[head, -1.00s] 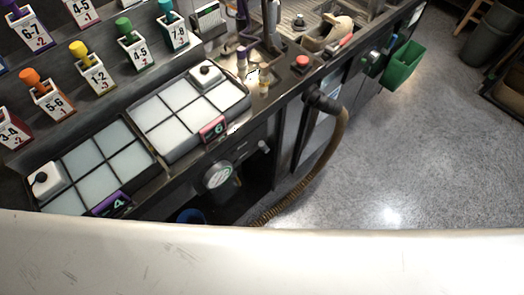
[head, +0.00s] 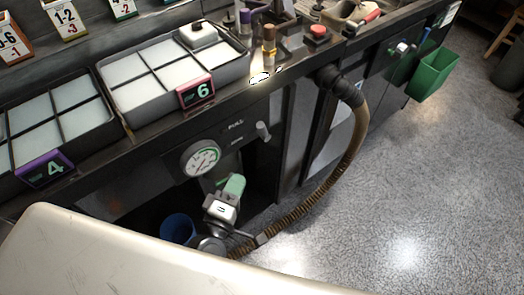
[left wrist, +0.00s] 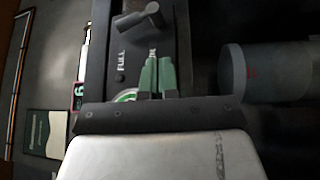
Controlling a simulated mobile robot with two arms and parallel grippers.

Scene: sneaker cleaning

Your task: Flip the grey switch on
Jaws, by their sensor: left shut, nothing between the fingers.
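The grey switch (head: 263,131) is a small lever on the dark front panel under the counter, right of a round gauge (head: 201,159). In the left wrist view the grey switch (left wrist: 140,18) lies beyond the fingertips and a little left, beside a "FULL" label. My left gripper (head: 233,182) has green fingers and is below the panel, lower left of the switch. In the left wrist view my left gripper (left wrist: 158,58) is shut and empty, apart from the switch. It covers part of the gauge there. My right gripper is not in view.
A ribbed brown hose (head: 354,135) curves from the counter edge to the floor. A blue bin (head: 178,229) stands under the counter. A green bin (head: 432,74) hangs farther right. A grey cylinder (left wrist: 275,72) is right of the fingers. The floor at right is clear.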

